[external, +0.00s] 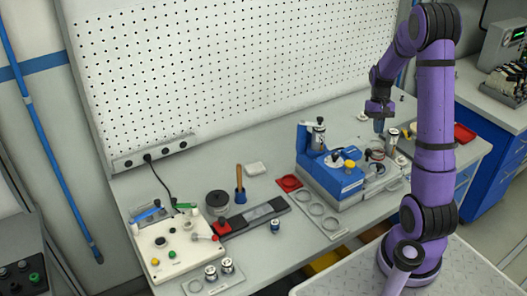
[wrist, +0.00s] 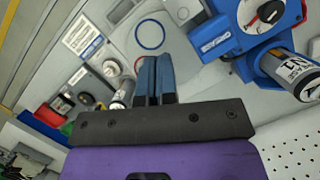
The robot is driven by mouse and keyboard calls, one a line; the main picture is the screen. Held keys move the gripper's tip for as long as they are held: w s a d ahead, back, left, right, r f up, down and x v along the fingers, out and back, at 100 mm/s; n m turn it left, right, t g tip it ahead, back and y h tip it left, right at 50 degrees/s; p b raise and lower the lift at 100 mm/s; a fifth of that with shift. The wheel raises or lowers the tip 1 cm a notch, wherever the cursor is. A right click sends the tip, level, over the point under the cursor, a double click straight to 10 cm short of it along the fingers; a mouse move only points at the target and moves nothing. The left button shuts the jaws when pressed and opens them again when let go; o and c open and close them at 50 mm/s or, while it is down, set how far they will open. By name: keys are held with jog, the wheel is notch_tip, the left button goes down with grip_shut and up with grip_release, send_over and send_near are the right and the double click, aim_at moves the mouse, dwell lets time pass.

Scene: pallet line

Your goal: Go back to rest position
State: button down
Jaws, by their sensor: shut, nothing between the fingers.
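My gripper (external: 379,124) hangs from the purple arm, above the right part of the workbench. In the wrist view its two blue fingers (wrist: 154,62) are together with nothing between them. In the external view the fingers are small and point down, to the right of a blue and white device (external: 345,178). In the wrist view a blue part of that device (wrist: 222,35) is at the upper right, apart from the fingers.
A grey metal cylinder (external: 318,136) stands on the device, also large in the wrist view (wrist: 293,70). A red tray (external: 463,134) lies at the bench's right end. A white control box (external: 170,247) and a wooden-handled tool (external: 239,182) stand left. A pegboard (external: 230,70) rises behind.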

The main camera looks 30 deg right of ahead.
jog(key=shift+v, duration=1.15)
jog(key=s+a+r+n+t+h, duration=0.1)
jog(key=s+a+r+t, duration=0.15)
jog(key=a+r, duration=0.4)
jog(key=s+a+r+n+t, duration=0.2)
jog(key=s+a+r, duration=0.2)
jog(key=a+r, duration=0.25)
jog(key=s+a+r+n+t, duration=0.2)
jog(key=s+a+r+t, duration=0.2)
jog(key=s+a, duration=0.4)
jog(key=s, duration=0.4)
jog(key=shift+s+a+r+h, duration=0.15)
jog(key=shift+s+a+h, duration=0.05)
jog(key=shift+s+h, duration=0.15)
dwell(1.3)
